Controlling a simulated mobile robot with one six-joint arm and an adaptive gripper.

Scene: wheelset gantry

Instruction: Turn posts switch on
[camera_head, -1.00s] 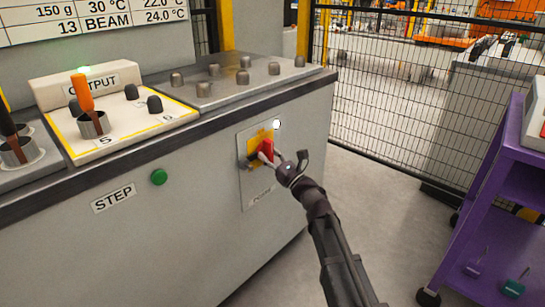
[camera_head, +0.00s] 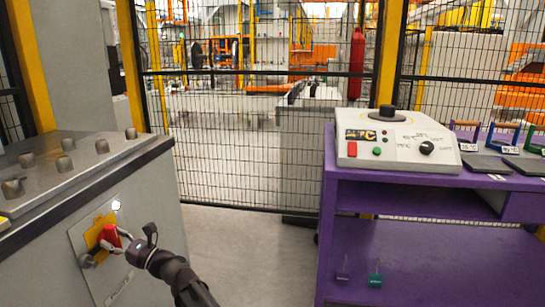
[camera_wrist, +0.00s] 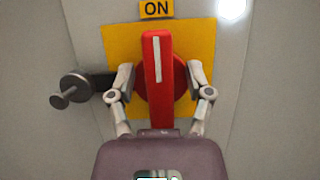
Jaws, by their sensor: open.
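The posts switch is a red rotary handle (camera_wrist: 157,60) on a yellow plate (camera_wrist: 117,40), set in a light panel on the grey cabinet. Its white line is upright and points at the ON label (camera_wrist: 157,9). A white lamp (camera_wrist: 231,8) glows at the panel's upper right. My gripper (camera_wrist: 159,78) is open, with one finger on each side of the handle. Small gaps seem to show between fingers and handle. In the head view, the red handle (camera_head: 111,235) is at the lower left, with my gripper (camera_head: 122,243) at it.
A dark metal peg (camera_wrist: 70,90) sticks out left of the switch. The cabinet top (camera_head: 85,165) carries several grey knobs. A purple cart (camera_head: 420,245) with a control box (camera_head: 398,150) stands right. A mesh fence (camera_head: 240,140) closes the back. Free floor (camera_head: 235,250) lies between cabinet and cart.

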